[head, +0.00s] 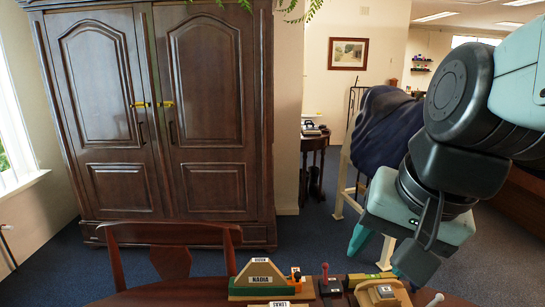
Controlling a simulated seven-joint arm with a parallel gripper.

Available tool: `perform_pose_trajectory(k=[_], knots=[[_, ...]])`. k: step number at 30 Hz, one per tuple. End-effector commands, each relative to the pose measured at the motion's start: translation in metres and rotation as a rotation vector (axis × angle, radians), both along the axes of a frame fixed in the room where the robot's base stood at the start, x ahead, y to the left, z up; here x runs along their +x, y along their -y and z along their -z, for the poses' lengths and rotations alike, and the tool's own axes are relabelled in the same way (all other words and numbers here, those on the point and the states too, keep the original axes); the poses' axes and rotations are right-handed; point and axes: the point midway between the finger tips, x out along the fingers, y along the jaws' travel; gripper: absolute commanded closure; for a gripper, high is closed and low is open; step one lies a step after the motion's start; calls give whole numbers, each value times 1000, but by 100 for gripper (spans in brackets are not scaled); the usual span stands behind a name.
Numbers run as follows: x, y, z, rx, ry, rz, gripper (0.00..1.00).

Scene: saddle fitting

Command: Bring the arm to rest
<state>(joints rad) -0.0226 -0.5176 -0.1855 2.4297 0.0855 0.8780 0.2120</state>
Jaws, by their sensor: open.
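My arm comes in from the right side of the head view. My gripper (379,264) hangs at its lower end, with two teal fingers spread apart and nothing visible between them. It is above and behind the right part of the table items as seen here. The table (140,296) shows only along the bottom edge. On it stands a labelled wooden wedge-shaped block (262,273) on a green and wooden base. A rounded wooden piece (382,292) sits to the right, below the gripper in the picture. I see no contact between them.
A small red-topped peg (325,272) stands between the wooden pieces. An orange part (296,275) is beside the wedge. A chair (168,250) is behind the table, before a dark wardrobe (160,120). A dark blue draped form (385,125) on a pale stand is behind the arm.

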Motion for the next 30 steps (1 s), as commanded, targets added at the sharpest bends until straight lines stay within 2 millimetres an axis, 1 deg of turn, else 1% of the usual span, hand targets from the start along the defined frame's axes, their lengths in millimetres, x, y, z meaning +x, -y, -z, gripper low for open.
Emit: perform_pose_trajectory(k=[1,3,6,9,30], knots=[[-11,-10,-8,-62,47,-102,48],[-22,-19,-15,-145,90,-220,48],[-32,-27,-20,-231,131,-329,48],[-37,-31,-22,-274,148,-379,48],[-38,-31,-23,-278,150,-384,48]])
